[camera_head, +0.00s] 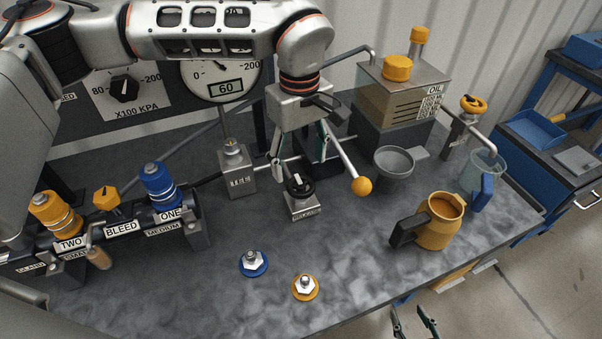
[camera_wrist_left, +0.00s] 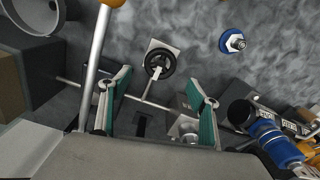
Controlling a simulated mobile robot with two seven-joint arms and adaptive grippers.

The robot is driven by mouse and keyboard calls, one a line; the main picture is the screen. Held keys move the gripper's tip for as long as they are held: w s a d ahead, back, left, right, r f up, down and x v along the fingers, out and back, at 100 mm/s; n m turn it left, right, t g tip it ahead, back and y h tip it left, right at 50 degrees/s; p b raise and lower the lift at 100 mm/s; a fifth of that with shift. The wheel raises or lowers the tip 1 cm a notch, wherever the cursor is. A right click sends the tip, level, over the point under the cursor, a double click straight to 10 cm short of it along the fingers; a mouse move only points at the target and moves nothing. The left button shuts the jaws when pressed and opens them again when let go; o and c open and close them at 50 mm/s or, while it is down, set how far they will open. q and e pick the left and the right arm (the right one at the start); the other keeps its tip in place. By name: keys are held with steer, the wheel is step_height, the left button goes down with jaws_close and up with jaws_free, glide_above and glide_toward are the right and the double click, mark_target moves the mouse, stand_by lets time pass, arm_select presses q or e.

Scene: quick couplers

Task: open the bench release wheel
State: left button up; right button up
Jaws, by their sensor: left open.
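The release wheel (camera_head: 300,187) is a small black handwheel on a grey block with a "RELEASE" label, standing on the bench. In the left wrist view the wheel (camera_wrist_left: 160,65) shows just beyond and between the fingertips. My left gripper (camera_head: 301,163) points down over the wheel from behind. It is open, its green-padded fingers spread to either side, and nothing is held. It also shows in the left wrist view (camera_wrist_left: 158,78). I cannot tell whether a finger touches the wheel. My right gripper (camera_head: 413,315) is at the bottom edge, beyond the bench front, with its fingers apart and empty.
A lever with an orange ball (camera_head: 362,186) rises right beside the wheel. A grey funnel cup (camera_head: 394,167), an orange jug (camera_head: 438,222) and an oil tank (camera_head: 402,92) stand right. Blue (camera_head: 253,263) and orange (camera_head: 305,287) couplers lie in front. A coupler manifold (camera_head: 130,226) is left.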

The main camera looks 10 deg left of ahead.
mark_target(300, 182)
arm_select(q)
step_height(300, 182, down, 6)
steer(key=shift+r, duration=0.1)
steer(key=shift+c, duration=0.4)
steer(key=c, duration=1)
